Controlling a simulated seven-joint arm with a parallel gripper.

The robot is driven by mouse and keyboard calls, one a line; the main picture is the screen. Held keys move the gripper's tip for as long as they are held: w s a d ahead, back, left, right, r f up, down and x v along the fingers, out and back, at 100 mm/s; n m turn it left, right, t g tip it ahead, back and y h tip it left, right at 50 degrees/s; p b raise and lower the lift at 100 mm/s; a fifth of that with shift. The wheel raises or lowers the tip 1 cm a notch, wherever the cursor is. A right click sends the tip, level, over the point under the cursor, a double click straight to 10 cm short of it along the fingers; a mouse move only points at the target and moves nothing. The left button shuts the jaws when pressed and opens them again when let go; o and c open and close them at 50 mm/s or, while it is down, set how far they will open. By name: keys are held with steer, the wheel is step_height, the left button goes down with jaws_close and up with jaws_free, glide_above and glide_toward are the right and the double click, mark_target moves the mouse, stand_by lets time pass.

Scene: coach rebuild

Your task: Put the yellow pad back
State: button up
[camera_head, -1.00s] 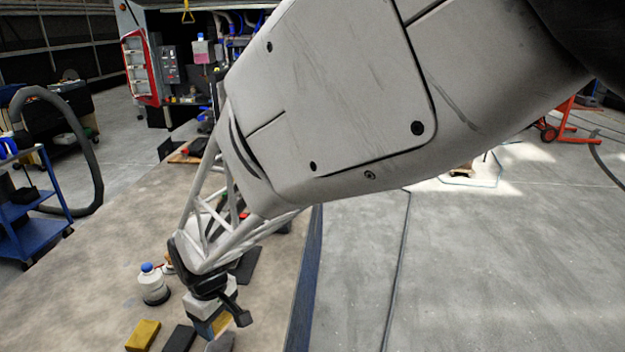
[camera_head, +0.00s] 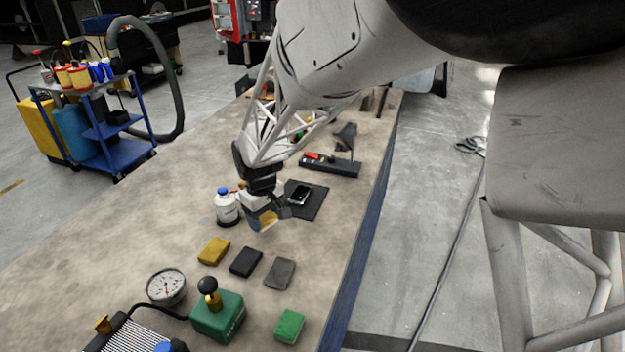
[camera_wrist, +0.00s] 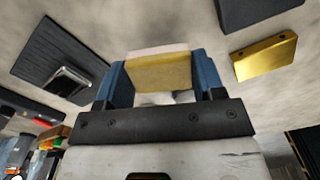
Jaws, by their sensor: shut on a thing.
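My gripper (camera_head: 262,222) is shut on a yellow pad (camera_wrist: 160,75) with a pale pinkish layer on one face. The pad sits between the two blue fingers in the wrist view; in the head view only a small tan part of it shows. The gripper is over the workbench, right of the white bottle. Another yellow pad (camera_head: 213,250) lies flat on the bench, at the left end of a row with a black pad (camera_head: 246,262) and a grey pad (camera_head: 279,273). It also shows right of my gripper in the wrist view (camera_wrist: 264,56).
A white bottle with a blue cap (camera_head: 228,208) stands close left of my gripper. A dark mat (camera_head: 314,204) bearing a small device lies to its right. A gauge (camera_head: 166,287), a green block with a black knob (camera_head: 217,317) and a green pad (camera_head: 289,326) are nearer.

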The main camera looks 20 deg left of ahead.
mark_target(265, 216)
steer(key=shift+w+a, duration=0.15)
steer(key=shift+f, duration=1.75)
steer(key=shift+f, duration=0.2)
steer(key=o, duration=0.9)
steer(key=shift+r, duration=0.2)
steer(key=shift+r, duration=6)
